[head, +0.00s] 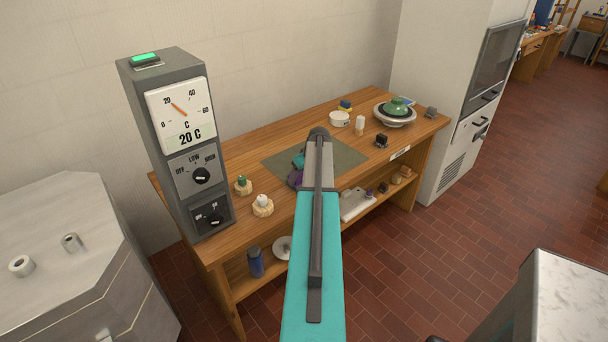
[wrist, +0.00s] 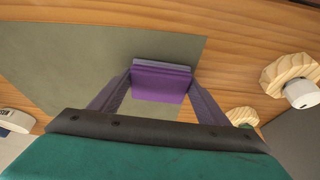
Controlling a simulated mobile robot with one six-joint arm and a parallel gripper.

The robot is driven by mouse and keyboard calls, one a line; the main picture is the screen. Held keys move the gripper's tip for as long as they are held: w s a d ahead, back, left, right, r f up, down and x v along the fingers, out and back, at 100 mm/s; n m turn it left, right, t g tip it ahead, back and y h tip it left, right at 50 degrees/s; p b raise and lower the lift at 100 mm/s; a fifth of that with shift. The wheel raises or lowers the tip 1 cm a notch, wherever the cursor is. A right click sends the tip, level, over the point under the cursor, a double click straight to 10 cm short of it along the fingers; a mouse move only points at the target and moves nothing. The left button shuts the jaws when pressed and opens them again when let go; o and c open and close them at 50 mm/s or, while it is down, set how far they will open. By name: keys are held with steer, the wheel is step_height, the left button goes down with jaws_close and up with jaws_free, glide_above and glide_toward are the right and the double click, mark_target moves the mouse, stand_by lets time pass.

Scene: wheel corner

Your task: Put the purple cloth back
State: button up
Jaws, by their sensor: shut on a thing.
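The purple cloth (wrist: 160,82) is a folded rectangular pad between the two fingertips of my gripper (wrist: 158,86) in the wrist view. My gripper is shut on it, one finger at each side. Behind it in the wrist view lies a grey-green mat (wrist: 75,75) on the wooden table. In the head view a bit of purple (head: 294,178) shows just left of my arm, over the mat (head: 340,155). My arm hides most of the gripper there. Whether the cloth touches the mat cannot be told.
Two wooden stands, one with a green piece (head: 242,186) and one with a white piece (head: 262,206), are left of the mat. A grey control box (head: 178,140) stands at the table's left end.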

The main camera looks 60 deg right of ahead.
steer(key=shift+f, duration=0.2)
steer(key=o, duration=1.2)
steer(key=shift+r, duration=0.1)
steer(key=shift+b+v, duration=1.95)
steer(key=shift+v, duration=4.85)
steer(key=shift+w, duration=0.1)
